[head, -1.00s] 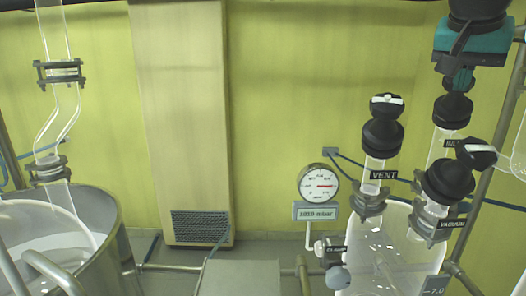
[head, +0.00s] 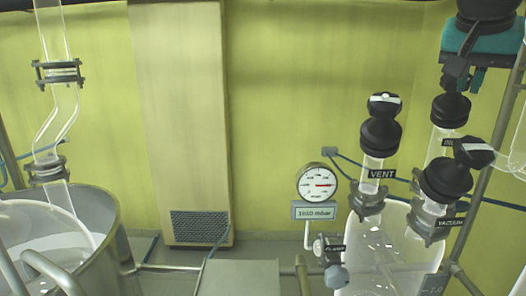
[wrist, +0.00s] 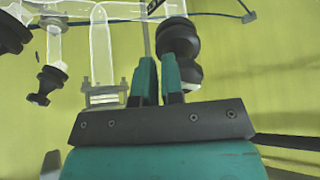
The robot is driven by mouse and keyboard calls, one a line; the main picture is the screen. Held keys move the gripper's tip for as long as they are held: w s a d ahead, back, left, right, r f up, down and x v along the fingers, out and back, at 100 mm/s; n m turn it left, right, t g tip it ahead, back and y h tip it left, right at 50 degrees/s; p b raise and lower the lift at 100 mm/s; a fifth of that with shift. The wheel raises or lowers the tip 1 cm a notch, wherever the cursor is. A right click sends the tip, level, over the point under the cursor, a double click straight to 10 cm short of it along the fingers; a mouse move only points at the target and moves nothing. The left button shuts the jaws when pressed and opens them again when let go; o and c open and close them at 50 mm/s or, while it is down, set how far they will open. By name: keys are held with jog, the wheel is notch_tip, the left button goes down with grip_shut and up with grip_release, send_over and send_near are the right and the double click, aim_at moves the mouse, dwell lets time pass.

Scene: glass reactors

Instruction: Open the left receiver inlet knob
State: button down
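The inlet valve knob (head: 451,107) is black and sits on a glass neck at the right in the head view, its label partly covered by the vacuum knob. My gripper (head: 456,72) is right above it, pointing down, close to its top. In the wrist view my gripper's two teal fingers (wrist: 159,62) stand a little apart with a narrow gap. A black knob (wrist: 179,38) shows beyond the right finger, partly hidden by it. I cannot tell whether the fingers touch the knob.
The vent knob (head: 381,132) stands left of the inlet, and the vacuum knob (head: 446,180) in front of it. A pressure gauge (head: 317,183) and clamp knob (head: 336,276) are further left. A metal vessel (head: 112,235) stands at the far left.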

jog(key=shift+s+a+f+p, duration=0.1)
jog(key=shift+f+p, duration=0.1)
jog(key=shift+p, duration=0.4)
jog(key=p+v, duration=0.4)
jog(key=v, duration=0.1)
jog(key=shift+r, duration=0.15)
jog(key=shift+a+p, duration=0.1)
jog(key=shift+p, duration=0.25)
